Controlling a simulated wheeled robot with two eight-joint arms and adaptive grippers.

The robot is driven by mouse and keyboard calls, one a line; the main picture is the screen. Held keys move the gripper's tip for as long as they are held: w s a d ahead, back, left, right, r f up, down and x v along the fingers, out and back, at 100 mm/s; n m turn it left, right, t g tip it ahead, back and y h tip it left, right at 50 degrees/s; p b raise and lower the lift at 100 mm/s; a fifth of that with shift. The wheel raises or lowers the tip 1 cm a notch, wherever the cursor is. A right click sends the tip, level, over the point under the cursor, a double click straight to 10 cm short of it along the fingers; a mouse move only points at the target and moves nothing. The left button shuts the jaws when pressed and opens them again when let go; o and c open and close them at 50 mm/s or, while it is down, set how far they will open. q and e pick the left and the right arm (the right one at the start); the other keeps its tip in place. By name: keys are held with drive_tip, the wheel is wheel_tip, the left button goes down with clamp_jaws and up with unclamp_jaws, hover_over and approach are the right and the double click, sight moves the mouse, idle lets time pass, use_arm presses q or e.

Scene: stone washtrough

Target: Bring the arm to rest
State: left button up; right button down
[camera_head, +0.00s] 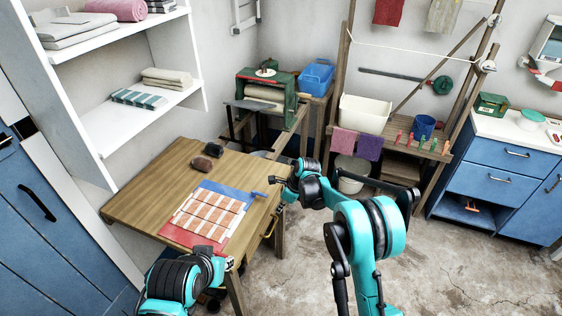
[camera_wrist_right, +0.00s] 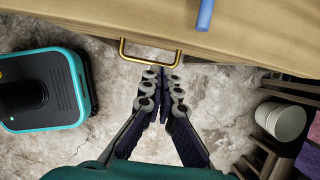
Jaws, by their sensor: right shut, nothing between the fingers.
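My right gripper (camera_head: 276,180) is at the right edge of the wooden table (camera_head: 140,205) in the head view, its fingers pointing left. In the right wrist view the right gripper (camera_wrist_right: 160,75) is shut and empty, its fingertips close to the brass handle (camera_wrist_right: 150,52) on the table's side, over the concrete floor. My left arm comes in at the bottom of the head view; its gripper (camera_head: 208,252) is near the table's front corner, small and dark, and its jaws cannot be made out.
A wooden rack (camera_head: 338,110) with a white tub (camera_head: 364,113) stands beyond. Floor (camera_head: 440,270) is clear at right.

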drive_tip(key=s+d+r+n+t+h, duration=0.1)
drive_tip(key=s+d+r+n, duration=0.45)
drive_tip(key=r, duration=0.35)
drive_tip(key=s+d+r+n+t+h, duration=0.15)
drive_tip(key=s+d+r+n, duration=0.25)
drive_tip(key=s+d+r, duration=0.45)
drive_tip(key=s+d+n+t+h, duration=0.1)
drive_tip(key=s+d+n, duration=0.3)
drive_tip(key=s, duration=0.5)
drive_tip(key=s+d+r+n+t, duration=0.1)
drive_tip(key=s+d+n+t, duration=0.1)
drive_tip(key=s+d+n, duration=0.3)
drive_tip(key=s+n, duration=0.3)
drive_tip(key=s, duration=0.2)
drive_tip(key=shift+d+r+h, duration=0.3)
drive_tip(key=shift+h, duration=0.05)
